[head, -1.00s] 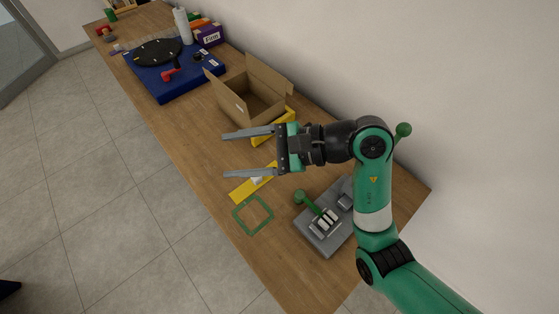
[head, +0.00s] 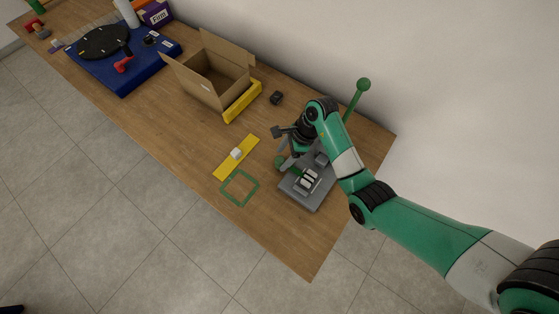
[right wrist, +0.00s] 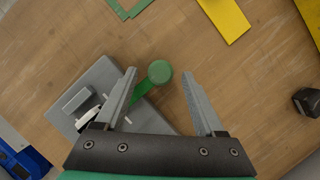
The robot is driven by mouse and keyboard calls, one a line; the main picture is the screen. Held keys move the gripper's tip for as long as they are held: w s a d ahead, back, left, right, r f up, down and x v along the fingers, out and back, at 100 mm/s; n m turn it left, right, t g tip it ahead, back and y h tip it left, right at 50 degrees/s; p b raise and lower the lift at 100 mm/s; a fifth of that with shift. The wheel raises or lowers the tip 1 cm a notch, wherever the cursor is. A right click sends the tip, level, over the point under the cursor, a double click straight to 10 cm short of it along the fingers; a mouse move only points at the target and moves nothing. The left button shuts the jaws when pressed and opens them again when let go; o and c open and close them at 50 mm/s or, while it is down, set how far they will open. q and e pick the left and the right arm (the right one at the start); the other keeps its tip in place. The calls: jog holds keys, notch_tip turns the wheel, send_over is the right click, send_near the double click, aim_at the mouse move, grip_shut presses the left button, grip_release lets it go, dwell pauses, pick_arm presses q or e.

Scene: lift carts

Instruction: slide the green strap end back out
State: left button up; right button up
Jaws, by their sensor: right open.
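The green strap (head: 296,171) comes out of a grey fixture (head: 303,197) near the table's right end. Its round green end (head: 280,162) stands out on the fixture's left side. My right gripper (head: 281,148) is over the fixture, close to this round end. In the right wrist view, the gripper (right wrist: 160,73) is open, and the round green end (right wrist: 160,71) shows between its two fingertips, with clear space on both sides. The strap (right wrist: 141,92) runs from it towards the grey fixture (right wrist: 103,76), partly behind the left finger. My left gripper is out of view.
A green square outline (head: 240,188) and a yellow strip (head: 225,170) with a white block (head: 236,153) lie left of the fixture. An open carton (head: 203,87) stands farther back. A tall green knobbed rod (head: 363,85) rises behind my right arm. A small black object (head: 276,97) lies near the wall.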

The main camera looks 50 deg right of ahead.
aim_at(280, 160)
jog(key=shift+b+x, duration=0.3)
jog(key=shift+x, duration=1.3)
jog(key=shift+r, duration=0.1)
jog(key=shift+c, duration=0.2)
grip_shut()
